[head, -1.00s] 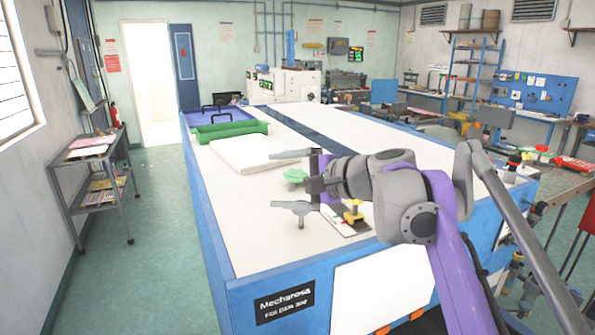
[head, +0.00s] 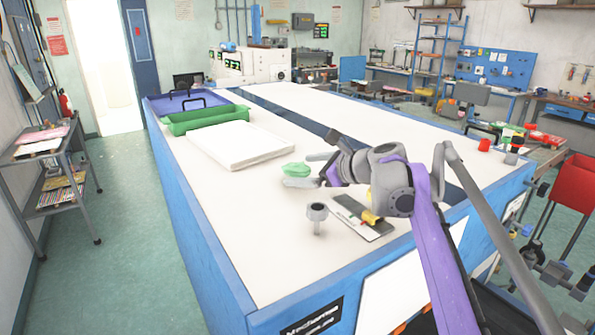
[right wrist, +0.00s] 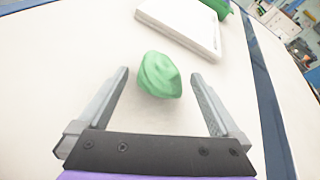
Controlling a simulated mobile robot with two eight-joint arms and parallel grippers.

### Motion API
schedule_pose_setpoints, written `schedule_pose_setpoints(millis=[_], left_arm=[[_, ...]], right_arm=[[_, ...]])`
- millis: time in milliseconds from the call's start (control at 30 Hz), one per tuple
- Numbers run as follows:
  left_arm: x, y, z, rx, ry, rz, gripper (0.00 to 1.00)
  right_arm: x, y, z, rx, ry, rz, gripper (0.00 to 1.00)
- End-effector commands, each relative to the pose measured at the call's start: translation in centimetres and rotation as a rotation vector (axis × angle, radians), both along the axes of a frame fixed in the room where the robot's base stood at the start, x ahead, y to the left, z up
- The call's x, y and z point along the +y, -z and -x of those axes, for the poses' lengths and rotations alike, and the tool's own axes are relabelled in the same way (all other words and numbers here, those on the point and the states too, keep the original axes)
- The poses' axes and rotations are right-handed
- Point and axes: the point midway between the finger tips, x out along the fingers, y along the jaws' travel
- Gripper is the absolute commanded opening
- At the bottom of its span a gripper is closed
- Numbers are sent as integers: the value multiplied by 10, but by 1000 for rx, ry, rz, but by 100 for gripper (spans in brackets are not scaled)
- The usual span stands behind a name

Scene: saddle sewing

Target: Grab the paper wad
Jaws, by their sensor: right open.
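The paper wad (head: 297,169) is a crumpled green lump on the pale table top, in front of the white slab. My right gripper (head: 294,171) is open at the wad, one finger on its far side and one on its near side in the head view. In the right wrist view the wad (right wrist: 160,76) shows between the tips of the open right gripper (right wrist: 160,72), with a gap on both sides. Whether the fingers are down at its height I cannot tell. My left gripper is not in view.
A white slab (head: 240,146) and a green tray (head: 205,119) lie beyond the wad. A small grey upright part (head: 317,213) and a dark flat plate (head: 360,212) with a yellow piece (head: 370,217) stand nearer. The table's left side is clear.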

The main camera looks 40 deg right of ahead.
Motion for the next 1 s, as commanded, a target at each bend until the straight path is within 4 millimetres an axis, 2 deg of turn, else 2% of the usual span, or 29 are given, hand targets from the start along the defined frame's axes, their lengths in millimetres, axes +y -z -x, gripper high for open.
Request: schedule_pose_setpoints(millis=[100, 200, 467, 567, 900, 1000], left_arm=[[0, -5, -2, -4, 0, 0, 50], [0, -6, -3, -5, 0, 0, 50], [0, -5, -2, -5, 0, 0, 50], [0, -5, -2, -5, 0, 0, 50], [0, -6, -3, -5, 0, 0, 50], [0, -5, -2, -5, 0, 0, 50]], right_arm=[[5, 3, -19, -1, -4, 1, 100], [5, 7, -27, -1, -2, 1, 100], [6, 9, -30, -1, -1, 2, 100], [6, 9, -30, -1, -1, 2, 86], [6, 9, -30, -1, -1, 2, 24], [6, 8, -30, -1, -1, 2, 21]])
